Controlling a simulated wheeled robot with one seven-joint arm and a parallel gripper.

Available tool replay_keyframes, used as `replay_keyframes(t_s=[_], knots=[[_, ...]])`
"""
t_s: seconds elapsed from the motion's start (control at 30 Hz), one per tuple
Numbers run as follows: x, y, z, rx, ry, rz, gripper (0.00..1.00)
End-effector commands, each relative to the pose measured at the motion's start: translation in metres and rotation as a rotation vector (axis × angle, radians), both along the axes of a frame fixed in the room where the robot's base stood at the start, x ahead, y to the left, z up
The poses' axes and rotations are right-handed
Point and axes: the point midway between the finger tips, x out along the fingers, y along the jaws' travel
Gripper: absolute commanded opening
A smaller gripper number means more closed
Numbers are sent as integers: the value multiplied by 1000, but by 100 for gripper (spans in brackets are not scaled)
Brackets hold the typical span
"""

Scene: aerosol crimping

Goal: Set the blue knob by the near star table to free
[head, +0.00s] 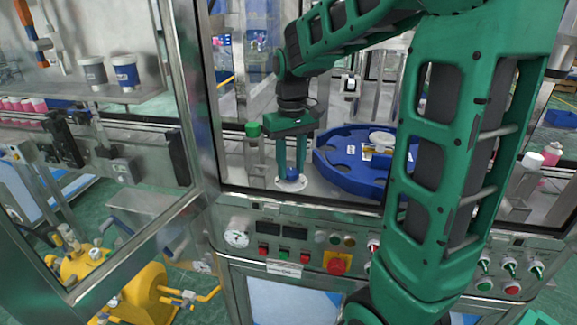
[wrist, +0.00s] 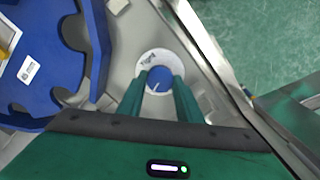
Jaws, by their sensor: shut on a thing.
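The blue knob (head: 292,174) sits on a round white dial plate (head: 284,185) on the metal deck, left of the blue star table (head: 345,160). In the wrist view the knob (wrist: 158,78) shows a light pointer line at its lower left, and the dial plate (wrist: 148,58) has small dark lettering at its upper left that I cannot read. My gripper (head: 291,170) points straight down over the knob, with a green finger on each side. In the wrist view my gripper (wrist: 160,82) is shut on the knob. The fingers hide part of the dial.
A metal frame post (head: 198,100) is further left. The front control panel (head: 290,240) has several buttons and a red emergency stop (head: 337,263). The star table rim lies close on the right.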

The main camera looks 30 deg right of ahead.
Motion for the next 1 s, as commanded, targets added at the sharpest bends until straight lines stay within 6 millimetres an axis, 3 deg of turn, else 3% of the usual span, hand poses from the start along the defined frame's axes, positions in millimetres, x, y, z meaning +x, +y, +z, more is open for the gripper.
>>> replay_keyframes(t_s=[0.5,1.0], knots=[[1,-2,2,-2,-6,375,10],[1,-2,2,-3,-5,469,10]])
